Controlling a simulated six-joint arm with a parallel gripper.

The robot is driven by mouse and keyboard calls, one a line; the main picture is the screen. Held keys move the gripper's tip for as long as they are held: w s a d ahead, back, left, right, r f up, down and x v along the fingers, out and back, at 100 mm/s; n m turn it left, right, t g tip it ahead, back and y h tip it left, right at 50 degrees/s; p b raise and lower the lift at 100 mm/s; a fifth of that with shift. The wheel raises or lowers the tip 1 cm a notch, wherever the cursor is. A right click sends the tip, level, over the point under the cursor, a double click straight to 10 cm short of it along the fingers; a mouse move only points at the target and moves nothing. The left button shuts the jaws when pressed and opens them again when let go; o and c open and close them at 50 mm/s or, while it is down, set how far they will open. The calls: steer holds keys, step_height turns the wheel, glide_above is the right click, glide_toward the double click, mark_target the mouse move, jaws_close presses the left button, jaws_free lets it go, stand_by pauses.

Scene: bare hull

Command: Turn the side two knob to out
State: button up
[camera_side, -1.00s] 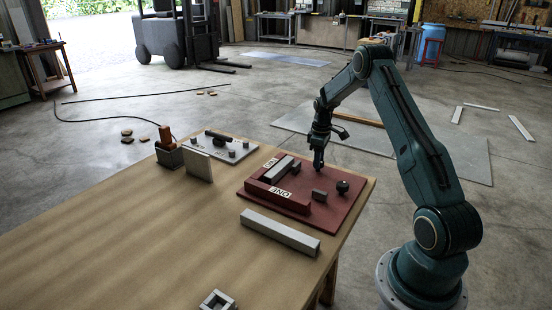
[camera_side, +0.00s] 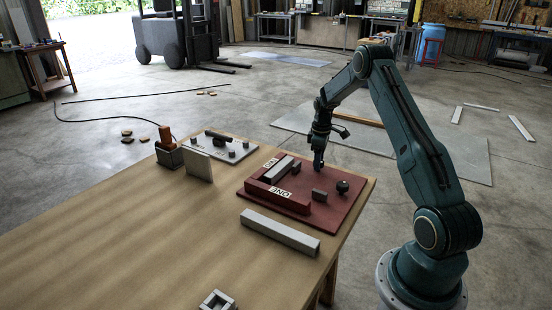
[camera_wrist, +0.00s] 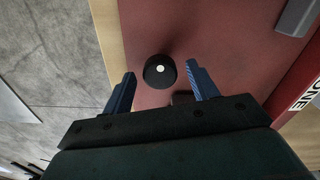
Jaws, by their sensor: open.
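A dark red board lies at the table's far right (camera_side: 345,210), bearing a raised red block marked "ONE" (camera_side: 290,203). A second label beyond it (camera_side: 270,163) is partly hidden. My gripper (camera_side: 318,168) is low over the board's far side, pointing down. In the wrist view my gripper (camera_wrist: 160,76) is open, with a black round knob (camera_wrist: 160,75) with a white dot between its fingers, gaps on both sides. Contact is not visible. A dark ball-topped knob (camera_side: 342,186) stands at the board's right.
A grey bar (camera_side: 280,233) lies in front of the board. A grey plate with posts (camera_side: 228,150) is further back.

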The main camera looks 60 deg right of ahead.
steer(key=shift+r, duration=0.1)
step_height(320, 180, up, 14)
stand_by(0.8)
steer(key=s+a+r+m+t+h, duration=0.1)
steer(key=s+a+r, duration=0.1)
steer(key=a+r, duration=0.8)
steer(key=s+a+r+t, duration=0.15)
steer(key=a+r, duration=0.35)
steer(key=a, duration=0.8)
steer(key=s+a+f+m+t+y, duration=0.1)
steer(key=s+a+t, duration=0.2)
steer(key=s+a, duration=1.3)
steer(key=s, duration=0.2)
steer(key=shift+s+f+m, duration=0.3)
steer(key=shift+s+m, duration=0.05)
steer(key=shift+m, duration=0.05)
